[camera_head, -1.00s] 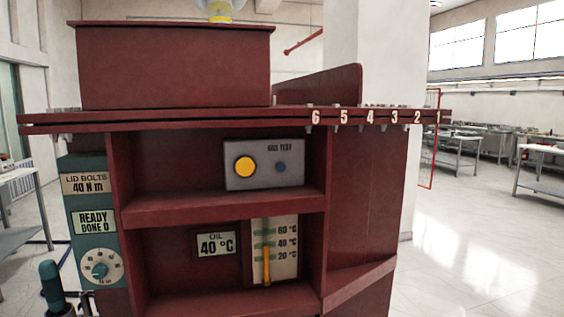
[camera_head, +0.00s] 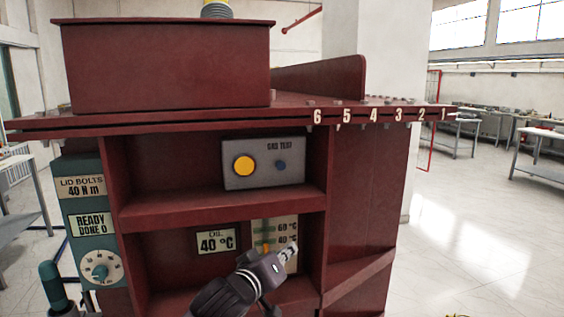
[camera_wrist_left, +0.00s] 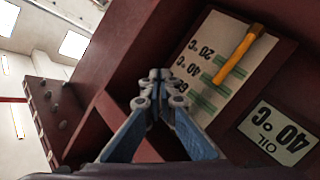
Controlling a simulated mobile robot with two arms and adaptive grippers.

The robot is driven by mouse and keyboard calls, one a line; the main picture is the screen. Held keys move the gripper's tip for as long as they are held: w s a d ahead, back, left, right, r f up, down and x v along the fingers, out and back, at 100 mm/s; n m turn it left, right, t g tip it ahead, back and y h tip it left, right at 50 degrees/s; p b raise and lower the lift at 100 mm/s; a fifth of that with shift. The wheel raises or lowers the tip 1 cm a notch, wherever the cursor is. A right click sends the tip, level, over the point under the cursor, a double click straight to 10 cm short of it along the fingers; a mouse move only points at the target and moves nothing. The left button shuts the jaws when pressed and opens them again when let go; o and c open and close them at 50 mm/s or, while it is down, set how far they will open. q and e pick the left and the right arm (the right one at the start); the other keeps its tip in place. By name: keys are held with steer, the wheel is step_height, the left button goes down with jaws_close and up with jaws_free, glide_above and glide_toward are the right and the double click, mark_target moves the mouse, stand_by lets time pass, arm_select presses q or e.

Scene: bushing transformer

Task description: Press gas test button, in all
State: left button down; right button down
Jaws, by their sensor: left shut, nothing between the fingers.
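The grey gas test box (camera_head: 263,179) sits in the upper bay of the dark red transformer. It carries a large round yellow button (camera_head: 244,166) on the left and a small blue one (camera_head: 280,165) on the right, under the words GAS TEST. My left gripper (camera_head: 289,252) is below the box, in front of the lower bay, and covers part of the temperature scale. In the left wrist view its fingers (camera_wrist_left: 157,78) are closed together with nothing between them. It is apart from the buttons. My right gripper is not in view.
A shelf (camera_head: 220,208) separates the two bays. The lower bay has an oil display (camera_head: 215,241) reading 40 °C and a temperature gauge (camera_head: 262,226). A teal lid-bolt panel (camera_head: 90,222) stands at the left. The top flange (camera_head: 200,122) overhangs the upper bay.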

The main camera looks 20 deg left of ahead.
mark_target(281, 165)
arm_select(q)
step_height(281, 165, up, 18)
steer(key=s+d+n+t+h+p, duration=0.1)
steer(key=s+d+t, duration=0.1)
steer(key=shift+s+t+h, duration=0.4)
steer(key=shift+w+f, duration=0.1)
steer(key=w+a, duration=0.1)
steer(key=w, duration=0.1)
steer(key=w+a, duration=0.1)
steer(key=w, duration=0.1)
steer(key=w+a, duration=0.2)
steer(key=shift+p, duration=0.3)
steer(key=shift+w+a, duration=0.4)
steer(key=shift+w, duration=0.2)
steer(key=shift+w, duration=0.1)
steer(key=shift+w+a+p, duration=0.25)
steer(key=shift+p, duration=0.1)
